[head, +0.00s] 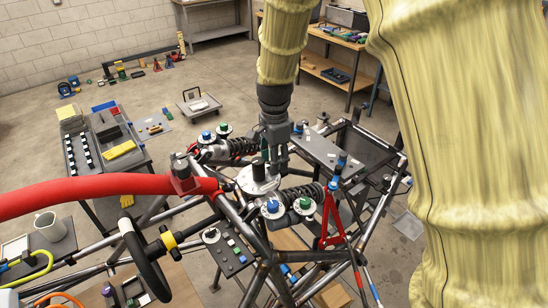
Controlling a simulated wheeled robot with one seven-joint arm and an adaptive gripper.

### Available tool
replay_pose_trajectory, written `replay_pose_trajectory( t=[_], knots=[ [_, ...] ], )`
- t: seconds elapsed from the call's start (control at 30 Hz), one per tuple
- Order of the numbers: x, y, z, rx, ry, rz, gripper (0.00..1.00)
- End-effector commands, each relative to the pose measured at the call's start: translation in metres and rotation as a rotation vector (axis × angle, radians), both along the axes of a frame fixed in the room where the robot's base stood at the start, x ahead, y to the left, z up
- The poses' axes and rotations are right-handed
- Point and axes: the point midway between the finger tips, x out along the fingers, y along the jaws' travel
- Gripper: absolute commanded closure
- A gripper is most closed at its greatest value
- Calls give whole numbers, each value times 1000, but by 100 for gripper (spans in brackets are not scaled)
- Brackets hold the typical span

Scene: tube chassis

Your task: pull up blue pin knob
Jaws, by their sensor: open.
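My gripper (272,166) points down over the middle of the tube chassis (262,246), above a pale round plate (258,182). Its fingers are small and dark here, and I see nothing held between them. A blue knob (271,206) on a white disc sits just below the gripper, beside a green knob (305,203), near a black coil spring. Another blue knob (206,135) with a green one beside it sits to the upper left. A small blue piece (332,185) shows at the right end of the spring. I cannot tell which blue one is the pin knob.
A red bar (90,189) reaches in from the left to a clamp close to my gripper. A black steering wheel (143,260) is at lower left. A flat grey plate (326,146) lies right of the gripper. My covered arm hides much of the right side.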

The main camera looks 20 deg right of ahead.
Motion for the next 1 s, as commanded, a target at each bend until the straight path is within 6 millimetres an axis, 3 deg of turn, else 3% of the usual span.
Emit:
replay_pose_trajectory(
  t=[0.23, 0.47, 0.8, 1.0],
  knots=[
    [0, 0, -1, 0, 0, 1, 57],
    [0, 0, -1, 0, 1, 0, 99],
    [0, 1, -1, 0, 1, 1, 100],
    [0, 1, 14, -1, -2, 2, 100]
  ],
)
